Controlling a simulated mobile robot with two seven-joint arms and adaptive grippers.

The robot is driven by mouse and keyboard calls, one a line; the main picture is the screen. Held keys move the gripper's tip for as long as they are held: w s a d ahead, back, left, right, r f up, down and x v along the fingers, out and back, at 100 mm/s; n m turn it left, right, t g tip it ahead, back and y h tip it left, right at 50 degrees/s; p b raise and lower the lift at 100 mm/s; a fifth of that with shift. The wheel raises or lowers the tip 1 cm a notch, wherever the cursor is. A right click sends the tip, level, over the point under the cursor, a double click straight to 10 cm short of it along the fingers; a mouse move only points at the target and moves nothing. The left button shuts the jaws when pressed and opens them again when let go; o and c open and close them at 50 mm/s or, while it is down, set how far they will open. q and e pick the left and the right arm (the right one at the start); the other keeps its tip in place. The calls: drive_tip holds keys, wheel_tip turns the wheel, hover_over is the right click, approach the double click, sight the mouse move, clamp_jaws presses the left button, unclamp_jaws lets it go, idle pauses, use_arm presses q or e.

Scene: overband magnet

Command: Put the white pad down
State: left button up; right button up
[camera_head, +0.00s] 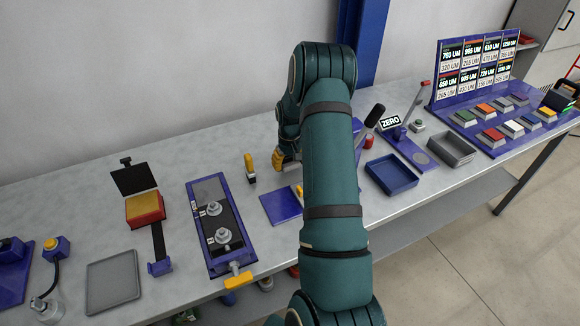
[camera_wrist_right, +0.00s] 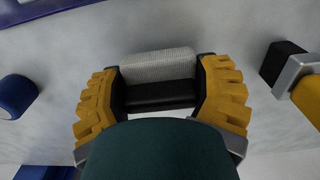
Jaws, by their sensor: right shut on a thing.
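The white pad (camera_wrist_right: 158,62) shows in the right wrist view as a pale textured block with a black part (camera_wrist_right: 160,93) along its near side. It sits between the two yellow ribbed fingers of my right gripper (camera_wrist_right: 160,88), which is shut on it. In the head view my right gripper (camera_head: 286,160) is low over the grey bench, partly behind my arm, and the pad is hidden there. The grey surface lies behind the pad in the wrist view; I cannot tell whether they touch. My left gripper is not in view.
A yellow and black tool (camera_head: 250,168) stands left of the gripper. A blue plate (camera_head: 281,206) lies in front. A blue fixture (camera_head: 221,225) is further left. A blue tray (camera_head: 391,175) and a grey tray (camera_head: 451,150) are right. Bare bench (camera_head: 205,150) lies at back left.

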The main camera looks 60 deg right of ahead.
drive_tip(key=shift+f, duration=0.85)
drive_tip(key=shift+f, duration=0.25)
drive_tip(key=o, duration=1.1)
drive_tip(key=shift+o, duration=0.2)
drive_tip(key=shift+r, duration=0.1)
drive_tip(key=shift+r, duration=0.1)
